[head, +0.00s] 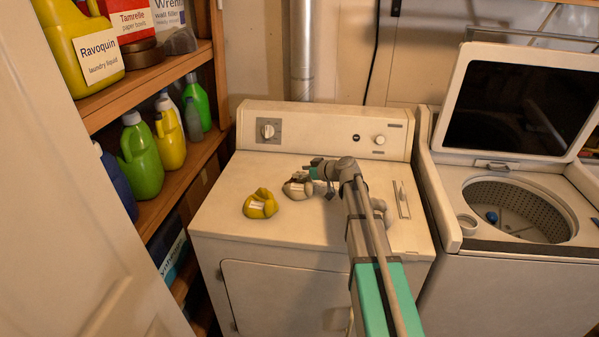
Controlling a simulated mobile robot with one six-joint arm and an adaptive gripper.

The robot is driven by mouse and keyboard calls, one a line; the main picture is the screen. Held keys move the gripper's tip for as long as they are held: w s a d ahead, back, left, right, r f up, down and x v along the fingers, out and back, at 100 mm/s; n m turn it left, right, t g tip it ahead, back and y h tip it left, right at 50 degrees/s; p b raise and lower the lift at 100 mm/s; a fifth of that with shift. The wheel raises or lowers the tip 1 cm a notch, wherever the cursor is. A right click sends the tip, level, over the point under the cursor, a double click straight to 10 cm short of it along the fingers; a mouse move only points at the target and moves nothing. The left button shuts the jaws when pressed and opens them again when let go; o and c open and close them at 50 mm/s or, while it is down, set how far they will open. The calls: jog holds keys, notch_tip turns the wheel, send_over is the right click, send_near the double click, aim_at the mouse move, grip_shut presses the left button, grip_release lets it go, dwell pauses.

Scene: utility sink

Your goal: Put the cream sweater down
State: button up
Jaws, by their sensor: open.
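A folded cream-grey bundle (297,189), which looks like the cream sweater, rests on the dryer top (230,190) near its middle. It has a pale band around it. My gripper (312,176) is open, just above and beside the bundle's right end. From this view I cannot tell whether the fingers touch it. A second pale bundle (379,206) lies to the right, mostly hidden behind my arm, so which one is the cream sweater is not certain.
A yellow banded bundle (261,204) lies left of the pale one. The open washer (516,205) stands right, bottle shelves (150,95) left. The dryer's front left is clear.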

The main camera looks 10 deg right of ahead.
jog(key=p+v, duration=0.4)
jog(key=v, duration=0.7)
jog(key=shift+s+d, duration=0.2)
jog(key=shift+s, duration=0.05)
jog(key=shift+r, duration=0.15)
